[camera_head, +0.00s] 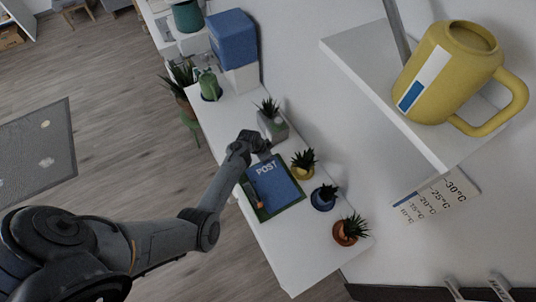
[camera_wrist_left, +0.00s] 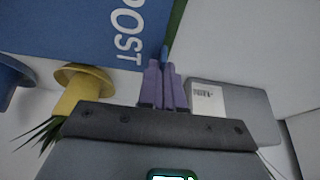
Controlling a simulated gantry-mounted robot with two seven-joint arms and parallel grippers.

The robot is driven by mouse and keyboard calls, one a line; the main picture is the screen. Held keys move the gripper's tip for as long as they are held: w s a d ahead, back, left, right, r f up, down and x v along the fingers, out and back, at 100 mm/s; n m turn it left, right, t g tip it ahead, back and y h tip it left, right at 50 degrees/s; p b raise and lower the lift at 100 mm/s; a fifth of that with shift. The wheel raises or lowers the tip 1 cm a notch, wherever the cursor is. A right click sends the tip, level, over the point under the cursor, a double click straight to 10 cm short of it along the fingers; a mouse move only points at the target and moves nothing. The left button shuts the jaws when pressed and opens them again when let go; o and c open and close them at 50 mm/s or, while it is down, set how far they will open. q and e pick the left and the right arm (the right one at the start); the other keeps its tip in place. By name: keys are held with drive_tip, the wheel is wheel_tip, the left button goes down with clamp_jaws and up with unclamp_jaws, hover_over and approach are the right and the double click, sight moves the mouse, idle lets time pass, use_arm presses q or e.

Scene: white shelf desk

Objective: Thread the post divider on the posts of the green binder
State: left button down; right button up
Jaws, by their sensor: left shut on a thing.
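The blue post divider (camera_head: 277,187), marked POST in white, lies over the green binder (camera_head: 263,217) on the white desk. Green edges of the binder show around the divider. My left gripper (camera_head: 264,154) is at the divider's far edge. In the left wrist view, its purple fingers (camera_wrist_left: 163,82) are close together, shut on the edge of the blue divider (camera_wrist_left: 75,30). A thin green strip of the binder (camera_wrist_left: 177,20) shows beside it. The binder's posts are hidden, so I cannot tell whether the divider is around them. My right gripper is not in view.
A grey planter (camera_head: 275,126) stands just beyond the gripper. Yellow (camera_head: 303,172), blue (camera_head: 323,200) and orange (camera_head: 346,236) plant pots line the right side. A blue-and-white box (camera_head: 234,42) stands farther back. A shelf (camera_head: 350,50) with a yellow mug (camera_head: 442,82) juts out at the upper right.

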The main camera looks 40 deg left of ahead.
use_arm(q)
drive_tip(key=c, duration=1.2)
unclamp_jaws()
drive_tip(key=p+v, duration=0.2)
drive_tip(key=v, duration=0.8)
drive_tip(key=shift+s+r, duration=0.15)
drive_tip(key=shift+r, duration=0.25)
